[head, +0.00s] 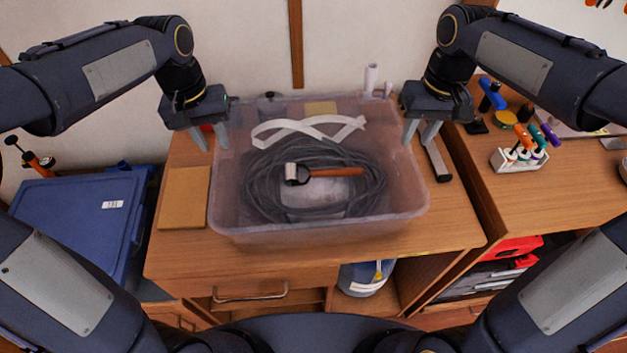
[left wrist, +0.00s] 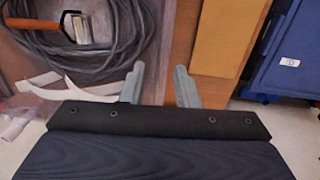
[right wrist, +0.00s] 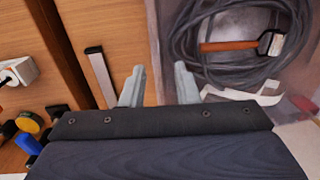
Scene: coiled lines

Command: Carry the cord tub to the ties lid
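The cord tub (head: 320,228) is a clear plastic tub on the wooden cabinet top. Neither is closed on the wall. A blue lid (head: 72,215) on a bin stands low at the left; its white label is too small to read, so I cannot tell if it is the ties lid.
A tan board (head: 184,198) lies left of the tub. A dark bar with a pale top (head: 438,160) lies to its right. The right-hand bench holds a rack of coloured-handled tools (head: 520,157). A wall stands behind. Bare cabinet top shows in front of the tub.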

